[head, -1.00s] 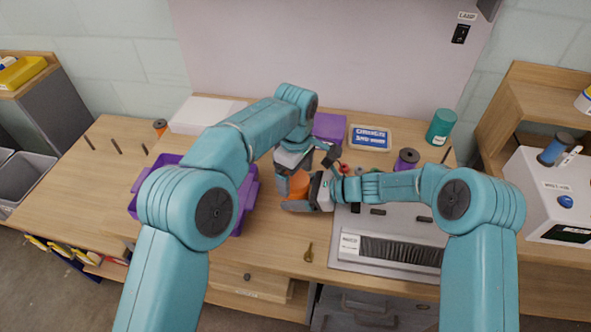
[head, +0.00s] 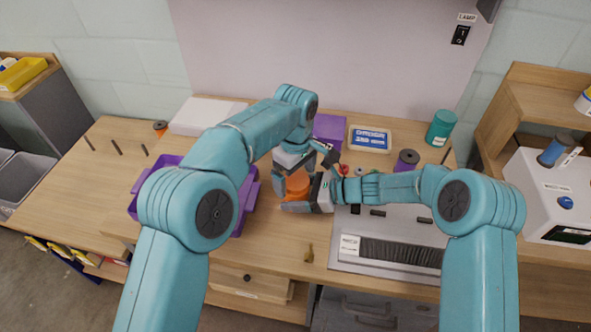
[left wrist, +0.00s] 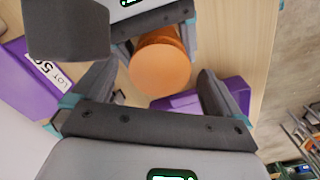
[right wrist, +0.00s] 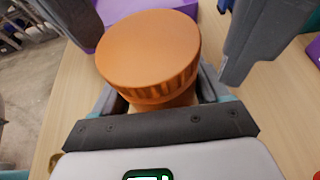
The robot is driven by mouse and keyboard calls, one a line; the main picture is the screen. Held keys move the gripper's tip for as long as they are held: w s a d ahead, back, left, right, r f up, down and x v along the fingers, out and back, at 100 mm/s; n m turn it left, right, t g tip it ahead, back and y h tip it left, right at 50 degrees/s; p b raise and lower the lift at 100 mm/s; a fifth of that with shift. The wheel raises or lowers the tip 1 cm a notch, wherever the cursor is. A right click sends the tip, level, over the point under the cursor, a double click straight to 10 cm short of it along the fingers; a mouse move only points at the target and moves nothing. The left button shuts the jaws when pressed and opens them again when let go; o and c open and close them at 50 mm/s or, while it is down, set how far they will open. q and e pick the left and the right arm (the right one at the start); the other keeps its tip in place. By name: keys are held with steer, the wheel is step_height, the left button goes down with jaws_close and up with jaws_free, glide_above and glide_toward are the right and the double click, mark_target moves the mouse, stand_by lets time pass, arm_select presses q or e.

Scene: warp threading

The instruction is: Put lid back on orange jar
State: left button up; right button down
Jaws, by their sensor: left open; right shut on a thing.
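The orange jar (head: 298,184) is upright on the table, between my two grippers. Its wide round orange lid with a ribbed edge (right wrist: 150,50) sits on top, and looks level in the right wrist view. The lid's flat top also shows in the left wrist view (left wrist: 160,70). I cannot tell how tightly it is seated. My right gripper (head: 300,197) is shut on the jar's body below the lid, coming from the right. My left gripper (head: 297,176) is open just above, its fingers apart on either side of the lid and not gripping it.
A purple bin (head: 133,205) stands left of the jar. A purple block (head: 328,127), a blue-labelled tray (head: 369,138) and a teal canister (head: 441,127) stand behind. A grey board (head: 340,262) lies at right. A small brass item (head: 308,253) lies in front on clear table.

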arm_select(q)
step_height(320, 180, up, 12)
stand_by(0.6)
arm_select(e)
jaws_free()
arm_select(q)
steer(key=shift+f+b, duration=0.65)
arm_select(e)
steer(key=v, duration=1.6)
steer(key=shift+d, duration=0.2)
steer(key=shift+s, duration=0.1)
